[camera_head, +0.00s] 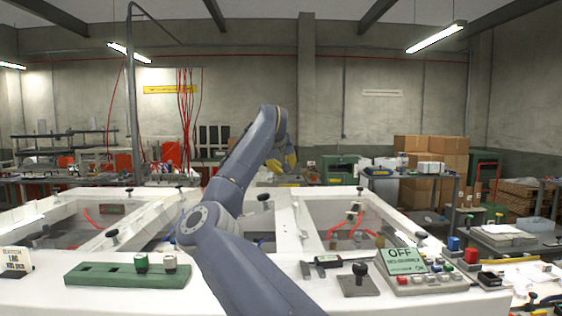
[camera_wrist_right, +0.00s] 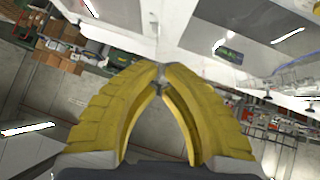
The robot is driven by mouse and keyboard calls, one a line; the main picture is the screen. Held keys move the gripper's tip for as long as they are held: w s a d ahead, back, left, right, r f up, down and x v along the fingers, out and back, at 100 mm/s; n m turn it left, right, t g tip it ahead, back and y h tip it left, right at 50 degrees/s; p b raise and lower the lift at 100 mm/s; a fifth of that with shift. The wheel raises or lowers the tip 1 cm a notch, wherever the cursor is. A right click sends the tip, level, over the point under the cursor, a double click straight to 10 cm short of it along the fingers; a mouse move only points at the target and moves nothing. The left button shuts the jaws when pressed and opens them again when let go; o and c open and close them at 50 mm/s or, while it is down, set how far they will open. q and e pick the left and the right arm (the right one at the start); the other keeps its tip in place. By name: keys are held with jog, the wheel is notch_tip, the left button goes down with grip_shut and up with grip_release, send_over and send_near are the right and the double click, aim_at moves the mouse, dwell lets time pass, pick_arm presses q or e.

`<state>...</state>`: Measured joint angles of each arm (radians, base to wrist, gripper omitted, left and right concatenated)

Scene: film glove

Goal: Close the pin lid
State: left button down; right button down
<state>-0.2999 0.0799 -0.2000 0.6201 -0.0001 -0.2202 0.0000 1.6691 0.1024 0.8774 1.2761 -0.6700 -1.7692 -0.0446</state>
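I cannot pick out the pin lid for certain. A white bench frame (camera_head: 292,203) with open bays fills the front of the head view, and several dark knobs stand on its edges. A black knob on a plate (camera_head: 355,279) is at the front right of it. My right gripper (camera_head: 283,162) has yellow fingers and hangs above the back of the bench, clear of it. In the right wrist view its fingertips (camera_wrist_right: 161,73) come together with nothing clearly held between them. My left gripper is not in view.
A green block (camera_head: 110,276) with two small cylinders lies at the front left. An OFF sign (camera_head: 401,261) stands on a button panel (camera_head: 432,283) at the front right. My arm crosses the middle and hides part of the bench.

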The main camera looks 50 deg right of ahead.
aim_at(287, 186)
jog(key=shift+s+d+f, duration=0.1)
jog(key=shift+d+f, duration=0.1)
jog(key=shift+f, duration=0.6)
jog(key=shift+d+f, duration=0.25)
jog(key=shift+f, duration=0.5)
jog(key=shift+s+d+f, duration=0.1)
jog(key=shift+d+f, duration=0.1)
jog(key=shift+f, duration=0.6)
